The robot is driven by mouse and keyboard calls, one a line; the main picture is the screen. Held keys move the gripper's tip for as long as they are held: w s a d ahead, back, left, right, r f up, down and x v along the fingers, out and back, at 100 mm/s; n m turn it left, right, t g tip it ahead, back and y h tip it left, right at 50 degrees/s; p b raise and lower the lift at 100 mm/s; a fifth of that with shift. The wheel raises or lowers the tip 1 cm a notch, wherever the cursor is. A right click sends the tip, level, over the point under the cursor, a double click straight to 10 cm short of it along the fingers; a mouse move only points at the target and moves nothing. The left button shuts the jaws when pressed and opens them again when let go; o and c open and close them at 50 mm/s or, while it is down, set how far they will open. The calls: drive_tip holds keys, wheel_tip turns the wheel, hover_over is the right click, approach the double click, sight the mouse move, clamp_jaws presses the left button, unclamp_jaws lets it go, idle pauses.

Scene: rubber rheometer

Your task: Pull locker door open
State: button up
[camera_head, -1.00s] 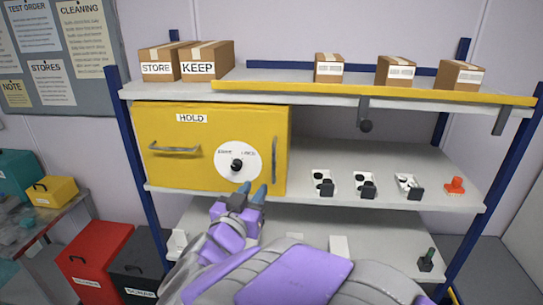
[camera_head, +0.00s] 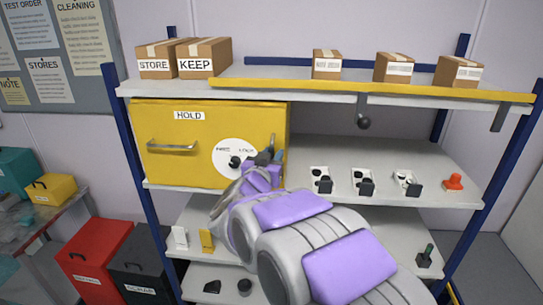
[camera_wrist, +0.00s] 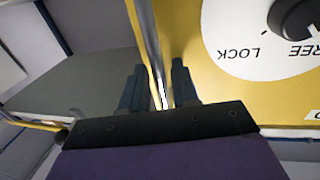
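The yellow locker door (camera_head: 180,122), labelled HOLD, is closed on the shelf at left. It has a white dial (camera_head: 222,153) marked FREE and LOCK, with a black knob (camera_head: 235,161); the dial also shows upside down in the wrist view (camera_wrist: 240,30). A grey vertical bar handle (camera_head: 273,142) runs along the door's right edge. My gripper (camera_head: 270,157) is at the lower part of this handle. In the wrist view my gripper (camera_wrist: 158,85) has its fingers apart, one on each side of the bar (camera_wrist: 151,45). I cannot tell whether either finger touches it.
A second, horizontal handle (camera_head: 172,147) is at the door's left. Small white fixtures (camera_head: 362,180) and an orange part (camera_head: 454,181) stand on the shelf to the right. Boxes (camera_head: 205,57) sit above. Red (camera_head: 95,250) and black bins stand on the floor at left.

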drive_tip(key=shift+w+a, duration=0.1)
drive_tip(key=shift+a, duration=0.05)
drive_tip(key=shift+c, duration=0.8)
clamp_jaws()
